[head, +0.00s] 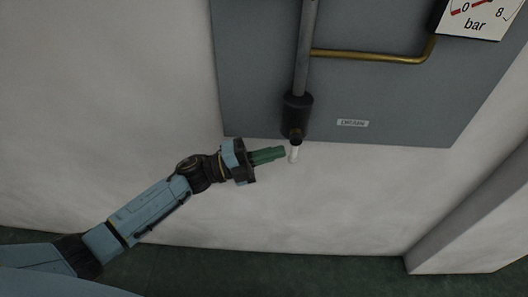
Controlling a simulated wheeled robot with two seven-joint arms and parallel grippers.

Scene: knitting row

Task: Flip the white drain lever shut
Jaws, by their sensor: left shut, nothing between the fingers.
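The white drain lever (294,154) hangs down just below the dark valve body (296,114) at the lower end of the grey vertical pipe. My left gripper (284,152) comes in from the left with its green fingers shut and empty. Its fingertips are right beside the lever's left side. I cannot tell whether they touch it. My right gripper is not in the head view.
A grey panel (400,105) on the white wall carries the pipe, a small label (353,123), a brass tube (370,56) and a bar gauge (475,18). A grey upright (470,210) juts out at the right. The wall below the lever is clear.

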